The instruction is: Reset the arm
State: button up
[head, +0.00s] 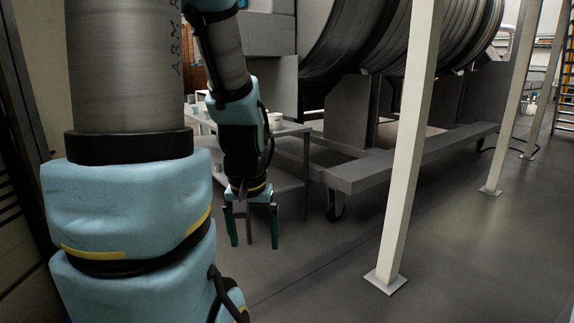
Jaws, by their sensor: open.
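My arm hangs down in the left half of the head view, its near links large and close to the camera. My gripper (253,228) points straight down at the arm's end. Its two green fingers are spread apart with nothing between them. It hangs in front of a grey metal table and is apart from the floor.
The grey table (291,128) holds a few small pale containers, partly hidden by my arm. A large ribbed drum (385,35) rests on a grey frame (430,147) behind. White posts (408,150) stand at the right. The floor (340,265) between is clear.

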notch_tip(320, 180, up, 13)
jog(key=p, duration=1.1)
